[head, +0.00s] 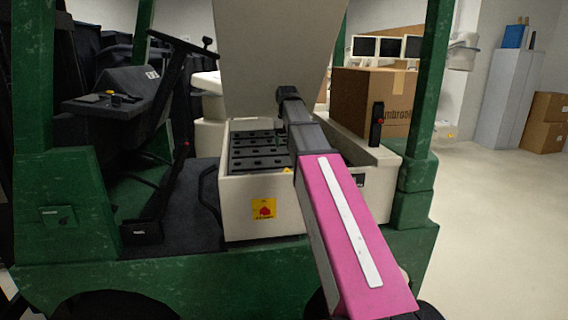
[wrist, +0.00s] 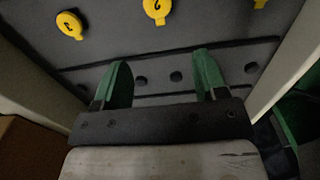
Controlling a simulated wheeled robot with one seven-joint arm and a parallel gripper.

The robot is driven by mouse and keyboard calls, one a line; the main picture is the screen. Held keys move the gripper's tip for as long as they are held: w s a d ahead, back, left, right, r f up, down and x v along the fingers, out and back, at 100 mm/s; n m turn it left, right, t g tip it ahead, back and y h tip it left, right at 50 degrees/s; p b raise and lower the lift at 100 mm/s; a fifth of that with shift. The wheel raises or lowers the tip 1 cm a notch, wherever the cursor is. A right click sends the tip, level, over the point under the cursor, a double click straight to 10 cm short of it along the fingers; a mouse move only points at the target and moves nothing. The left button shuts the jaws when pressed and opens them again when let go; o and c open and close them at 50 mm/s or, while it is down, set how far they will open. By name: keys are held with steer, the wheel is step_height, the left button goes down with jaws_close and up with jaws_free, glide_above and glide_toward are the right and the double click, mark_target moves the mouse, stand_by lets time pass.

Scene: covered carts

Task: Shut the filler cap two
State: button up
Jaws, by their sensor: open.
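My gripper (wrist: 163,76) is open and empty in the wrist view, its two green fingers apart over a dark ribbed surface. Dark marks show on the left and middle caps, but I cannot read a number or tell which is cap two. I cannot tell whether any cap stands open.
The bay has pale side walls. A cardboard box (head: 375,100) stands behind it at the right. A green cart post (head: 432,80) rises at the right, and a steering column (head: 170,120) and seat area lie left. The floor (head: 490,230) at the right is clear.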

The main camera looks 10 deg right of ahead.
step_height(320, 180, down, 11)
steer(key=shift+w+r, duration=0.1)
steer(key=shift+w, duration=0.05)
stand_by(0.4)
steer(key=c, duration=0.9)
steer(key=shift+w, duration=0.1)
